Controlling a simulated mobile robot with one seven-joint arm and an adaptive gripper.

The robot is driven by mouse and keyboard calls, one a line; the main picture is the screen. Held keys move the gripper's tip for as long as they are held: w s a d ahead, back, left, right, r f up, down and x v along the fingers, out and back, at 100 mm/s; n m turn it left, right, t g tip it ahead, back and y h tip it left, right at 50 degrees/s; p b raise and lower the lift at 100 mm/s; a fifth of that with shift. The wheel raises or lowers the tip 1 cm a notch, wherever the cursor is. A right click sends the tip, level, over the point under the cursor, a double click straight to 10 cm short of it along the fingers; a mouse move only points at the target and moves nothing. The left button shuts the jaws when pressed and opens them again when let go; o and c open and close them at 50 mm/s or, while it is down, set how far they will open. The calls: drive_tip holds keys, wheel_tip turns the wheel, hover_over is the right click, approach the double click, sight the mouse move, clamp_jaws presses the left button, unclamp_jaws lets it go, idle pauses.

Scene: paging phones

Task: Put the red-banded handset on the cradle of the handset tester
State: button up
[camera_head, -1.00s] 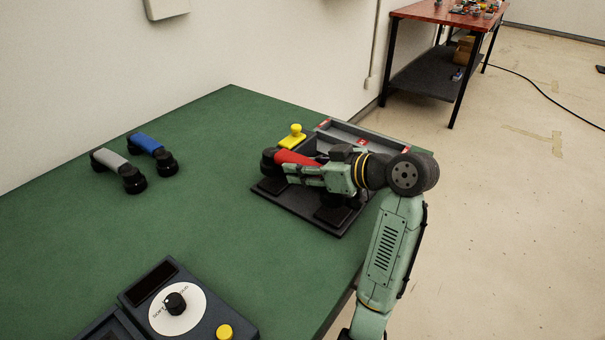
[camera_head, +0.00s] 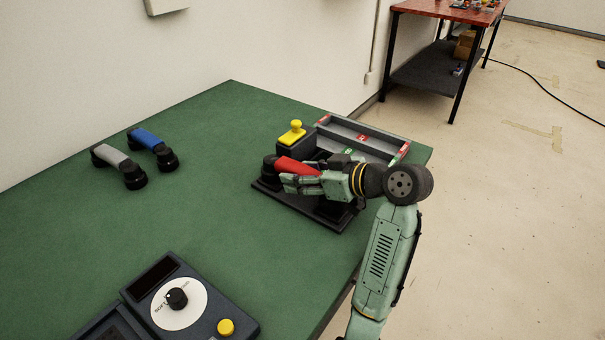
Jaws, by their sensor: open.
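The red-banded handset (camera_head: 283,164) lies over the black base of the handset tester (camera_head: 268,187) on the green table. Its black left end (camera_head: 269,163) shows at the tester's left side. Its right end is hidden behind my gripper. The tester has a dark block with a yellow knob (camera_head: 294,130) behind the handset. My gripper (camera_head: 288,181) is at the near side of the red band, with its jaws open. Whether the fingers still touch the handset, and how the handset's right end sits on the cradle, I cannot tell.
A grey-banded handset (camera_head: 112,157) and a blue-banded handset (camera_head: 147,138) lie at the back left. A dark dial box (camera_head: 217,308) stands at the front. A grey divided tray (camera_head: 385,144) is behind the tester. The table's middle is clear.

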drive_tip(key=shift+r, duration=0.3)
drive_tip(key=b+v, duration=0.1)
drive_tip(key=v, duration=1.1)
drive_tip(key=shift+f+b, duration=0.1)
drive_tip(key=shift+b, duration=0.25)
drive_tip(key=shift+c, duration=0.2)
idle(1.2)
